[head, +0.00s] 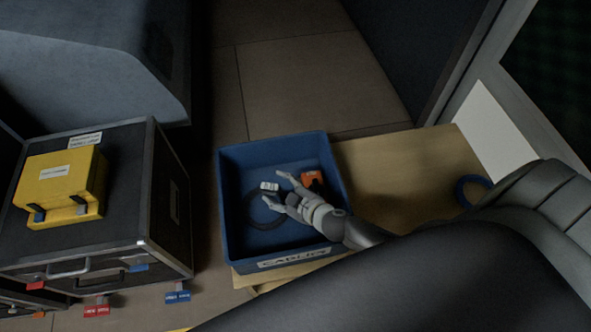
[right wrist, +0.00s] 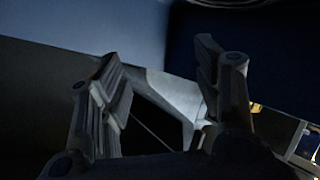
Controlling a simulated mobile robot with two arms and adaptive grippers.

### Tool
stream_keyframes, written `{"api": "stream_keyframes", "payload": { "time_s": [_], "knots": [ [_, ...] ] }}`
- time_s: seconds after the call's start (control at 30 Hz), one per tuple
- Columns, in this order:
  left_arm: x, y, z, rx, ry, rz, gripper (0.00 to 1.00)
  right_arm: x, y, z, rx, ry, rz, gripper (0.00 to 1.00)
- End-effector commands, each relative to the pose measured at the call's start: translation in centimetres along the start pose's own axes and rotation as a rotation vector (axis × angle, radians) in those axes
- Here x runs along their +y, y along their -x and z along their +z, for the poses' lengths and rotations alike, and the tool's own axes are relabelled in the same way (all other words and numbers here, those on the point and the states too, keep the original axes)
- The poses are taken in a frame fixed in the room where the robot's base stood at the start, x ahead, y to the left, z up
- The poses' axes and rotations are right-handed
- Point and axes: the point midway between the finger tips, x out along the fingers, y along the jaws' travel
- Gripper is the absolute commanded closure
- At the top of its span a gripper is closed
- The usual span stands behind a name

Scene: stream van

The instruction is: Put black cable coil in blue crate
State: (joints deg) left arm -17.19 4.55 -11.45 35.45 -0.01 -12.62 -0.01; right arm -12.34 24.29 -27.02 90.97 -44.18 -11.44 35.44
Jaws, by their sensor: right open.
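The blue crate (head: 265,152) stands in the middle of the head view, with a white label on its front. The black cable coil (head: 265,229) lies inside it, toward the left of its floor, with a small pale tag at its top. My right gripper (head: 273,187) reaches in from the right, over the inside of the crate. Its fingers are open, above or beside the coil's upper right; I cannot tell whether they touch it. It also shows in the right wrist view (right wrist: 158,55), open with nothing between the fingers. My left gripper is out of view.
An orange object (head: 312,179) is in the crate at the right. A blue coil (head: 472,190) lies on the wooden surface (head: 400,175) to the right. A yellow case (head: 65,180) sits on a black flight case (head: 150,200) at the left.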

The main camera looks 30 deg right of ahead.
Motion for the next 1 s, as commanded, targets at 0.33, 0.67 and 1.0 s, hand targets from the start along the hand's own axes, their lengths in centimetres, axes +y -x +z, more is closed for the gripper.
{"api": "stream_keyframes", "payload": {
  "time_s": [0.33,0.67,1.0],
  "knots": [
    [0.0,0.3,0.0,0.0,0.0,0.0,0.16,0.0,5.9,0.0,0.0,0.0,-0.001,0.41],
    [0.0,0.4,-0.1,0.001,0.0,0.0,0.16,0.1,7.8,-0.1,0.001,0.002,0.002,0.41],
    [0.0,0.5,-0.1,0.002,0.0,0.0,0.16,0.2,7.8,-0.1,-0.001,0.0,0.004,0.41]
  ]
}}
